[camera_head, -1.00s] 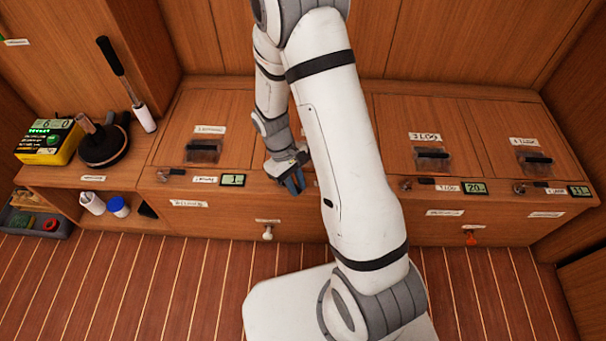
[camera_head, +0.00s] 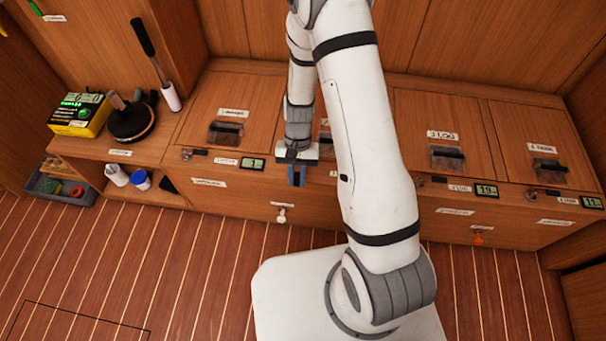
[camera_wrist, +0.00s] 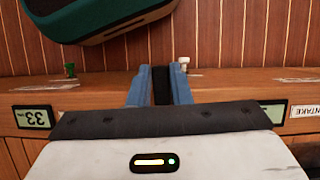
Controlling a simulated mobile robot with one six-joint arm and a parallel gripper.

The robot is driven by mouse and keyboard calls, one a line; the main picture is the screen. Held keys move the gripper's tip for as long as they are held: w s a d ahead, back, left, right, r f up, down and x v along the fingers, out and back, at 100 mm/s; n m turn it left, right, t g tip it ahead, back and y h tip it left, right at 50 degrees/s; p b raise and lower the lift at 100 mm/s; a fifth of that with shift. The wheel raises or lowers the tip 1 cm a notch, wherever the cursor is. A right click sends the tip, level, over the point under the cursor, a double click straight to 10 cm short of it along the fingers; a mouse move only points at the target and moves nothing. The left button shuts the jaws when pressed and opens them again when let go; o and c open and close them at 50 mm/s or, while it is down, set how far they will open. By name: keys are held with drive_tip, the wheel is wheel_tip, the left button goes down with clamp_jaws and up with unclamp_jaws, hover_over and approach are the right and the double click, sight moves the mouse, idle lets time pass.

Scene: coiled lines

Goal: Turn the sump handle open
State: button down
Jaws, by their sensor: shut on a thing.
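My gripper (camera_head: 297,178) is at the front edge of the wooden bench, in front of the lids, its blue fingers pointing toward the floor. In the wrist view the two blue fingers (camera_wrist: 161,84) are shut on a dark handle (camera_wrist: 161,88), of which only a dark strip shows between them. I cannot read a label that names it as the sump handle. How far it is turned cannot be seen. Similar dark handles sit on the edge at the left (camera_head: 194,153) and right (camera_head: 431,180).
A white knob (camera_head: 282,214) and an orange knob (camera_head: 478,238) stick out of the bench front. A green knob (camera_wrist: 70,70) shows in the wrist view. A yellow meter (camera_head: 80,114) and a dark round-based tool (camera_head: 131,122) stand at left.

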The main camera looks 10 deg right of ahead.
sight(298, 172)
drive_tip(key=shift+w+a+r+m, duration=0.1)
drive_tip(key=shift+w+m, duration=0.3)
drive_tip(key=c, duration=1.7)
unclamp_jaws()
drive_tip(key=o, duration=0.4)
drive_tip(key=shift+s, duration=0.2)
drive_tip(key=shift+p+v, duration=1.3)
drive_tip(key=shift+v, duration=2.55)
